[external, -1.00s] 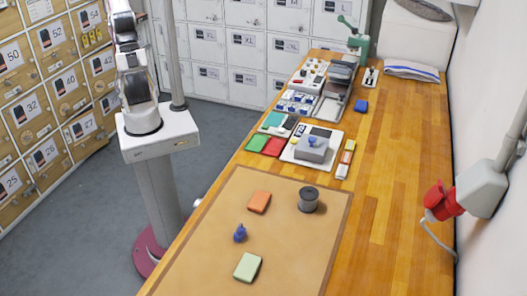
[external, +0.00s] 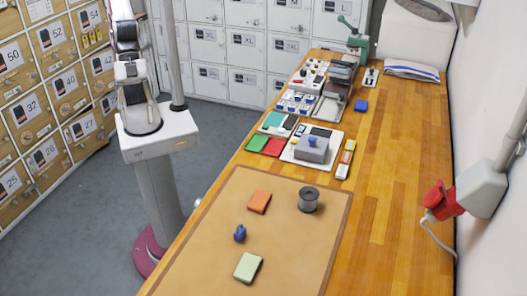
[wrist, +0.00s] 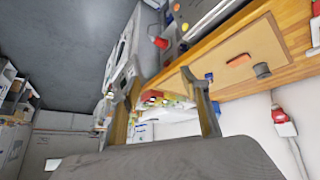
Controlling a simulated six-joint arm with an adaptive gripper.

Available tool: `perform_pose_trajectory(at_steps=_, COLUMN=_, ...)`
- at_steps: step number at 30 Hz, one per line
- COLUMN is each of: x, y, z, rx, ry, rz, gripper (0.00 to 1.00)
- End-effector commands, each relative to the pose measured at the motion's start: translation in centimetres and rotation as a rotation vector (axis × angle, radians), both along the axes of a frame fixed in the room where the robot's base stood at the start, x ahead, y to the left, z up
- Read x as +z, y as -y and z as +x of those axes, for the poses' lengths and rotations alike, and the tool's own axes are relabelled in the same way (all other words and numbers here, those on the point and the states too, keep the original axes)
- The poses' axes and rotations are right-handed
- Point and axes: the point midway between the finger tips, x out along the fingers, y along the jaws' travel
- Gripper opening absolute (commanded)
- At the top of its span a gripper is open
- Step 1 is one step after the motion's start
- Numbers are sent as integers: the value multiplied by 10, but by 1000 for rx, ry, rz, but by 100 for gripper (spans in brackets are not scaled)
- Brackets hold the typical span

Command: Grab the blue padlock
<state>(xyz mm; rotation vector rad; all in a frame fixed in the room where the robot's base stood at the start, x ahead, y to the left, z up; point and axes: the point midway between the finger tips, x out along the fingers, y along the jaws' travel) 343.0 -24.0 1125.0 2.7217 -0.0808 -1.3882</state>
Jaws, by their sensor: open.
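The blue padlock (external: 239,233) appears as a small blue object on the tan mat (external: 297,245), between the orange block (external: 259,202) and the pale green block (external: 247,267). In the wrist view the padlock (wrist: 209,76) is small and distant, close to the right finger in the picture. My gripper (wrist: 162,77) is open and empty, its two fingers spread, well away from the mat. In the external view my arm stands over its white base at the upper left, off the table; I cannot make out the gripper there.
A dark grey spool (external: 309,200) stands on the mat, right of the orange block. A red plug (external: 440,200) is on the right wall. The mat's front right is clear.

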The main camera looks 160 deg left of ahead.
Motion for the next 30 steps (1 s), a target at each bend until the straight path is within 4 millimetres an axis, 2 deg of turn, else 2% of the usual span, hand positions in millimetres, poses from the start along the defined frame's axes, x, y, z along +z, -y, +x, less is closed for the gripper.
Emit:
perform_pose_trajectory(at_steps=3, x=0, y=4, z=30, rx=11, ry=35, rz=-23, gripper=46)
perform_pose_trajectory(at_steps=14, x=-5, y=5, z=114, rx=78, ry=151, rz=-74, gripper=46)
perform_pose_trajectory(at_steps=23, x=-20, y=-6, z=178, rx=162, ry=240, rz=-83, gripper=46)
perform_pose_trajectory(at_steps=30, x=-38, y=-24, z=223, rx=245, ry=308, rz=-65, gripper=46)
